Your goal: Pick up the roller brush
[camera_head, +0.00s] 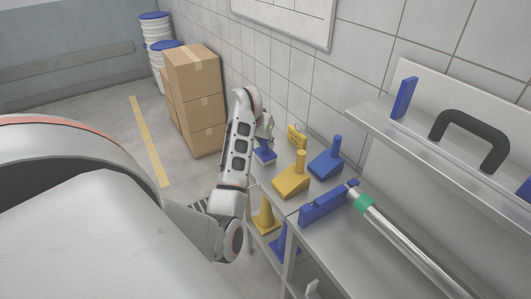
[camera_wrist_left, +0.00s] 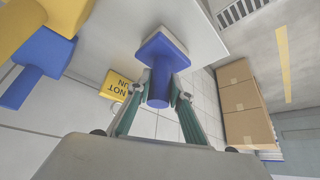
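A blue brush (camera_head: 264,155) with a pale underside and an upright round handle stands on the far table, and I take it for the roller brush. In the left wrist view its blue handle (camera_wrist_left: 160,82) points toward the camera between my fingers. My left gripper (camera_head: 268,135) is over this brush in the head view. The fingers of the left gripper (camera_wrist_left: 160,92) flank the handle closely on both sides; whether they press on it I cannot tell. The brush appears to rest on the table. My right gripper is not in view.
A yellow brush (camera_head: 292,180) and another blue brush (camera_head: 326,164) stand close by. A blue head (camera_head: 322,206) on a metal pole lies on the nearer table. A yellow sign (camera_head: 297,137) is at the wall. Cardboard boxes (camera_head: 195,97) are stacked beyond.

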